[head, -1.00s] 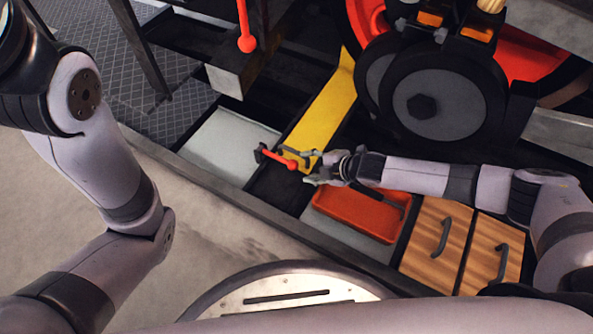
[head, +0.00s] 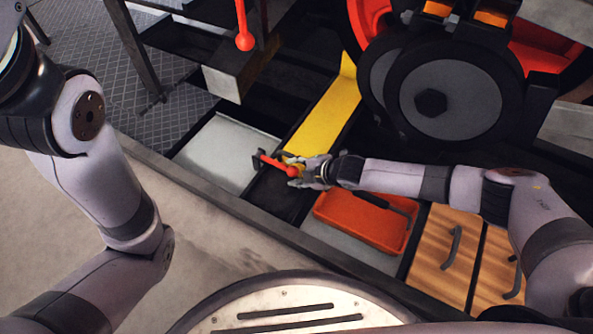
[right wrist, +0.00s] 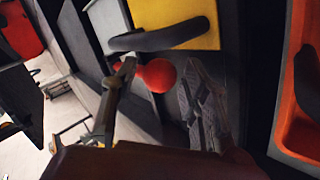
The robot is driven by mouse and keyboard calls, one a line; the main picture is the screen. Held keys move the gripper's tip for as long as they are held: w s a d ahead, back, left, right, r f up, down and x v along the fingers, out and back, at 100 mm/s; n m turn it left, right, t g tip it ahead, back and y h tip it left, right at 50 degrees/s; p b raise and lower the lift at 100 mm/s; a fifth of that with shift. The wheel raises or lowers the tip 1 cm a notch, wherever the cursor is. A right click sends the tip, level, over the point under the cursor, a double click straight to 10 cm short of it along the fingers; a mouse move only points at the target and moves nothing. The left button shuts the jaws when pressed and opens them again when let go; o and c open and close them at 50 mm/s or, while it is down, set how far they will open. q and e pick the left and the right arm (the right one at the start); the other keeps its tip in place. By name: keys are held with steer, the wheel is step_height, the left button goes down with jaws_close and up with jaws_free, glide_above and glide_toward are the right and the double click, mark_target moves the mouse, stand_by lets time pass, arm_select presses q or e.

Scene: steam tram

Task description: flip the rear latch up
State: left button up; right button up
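The rear latch (head: 276,164) appears to be the short red lever with a ball end, on a dark bracket beside the pale grey panel. It lies nearly flat, its ball pointing right toward my arm. My right gripper (head: 297,168) is at the ball. In the right wrist view, the red ball (right wrist: 159,75) sits between the two spread fingers of my right gripper (right wrist: 160,85), and I cannot tell whether either finger touches it. Part of the lever is hidden behind the left finger there. My left arm is at the left of the head view, its gripper out of sight.
A yellow panel (head: 325,112) with a dark handle (right wrist: 155,38) lies just beyond the latch. An orange tray (head: 360,222) and wooden drawer fronts (head: 445,256) lie nearer right. Another red ball-ended lever (head: 244,38) hangs above. Large wheels stand at the back right.

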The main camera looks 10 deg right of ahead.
jaws_close()
stand_by(0.4)
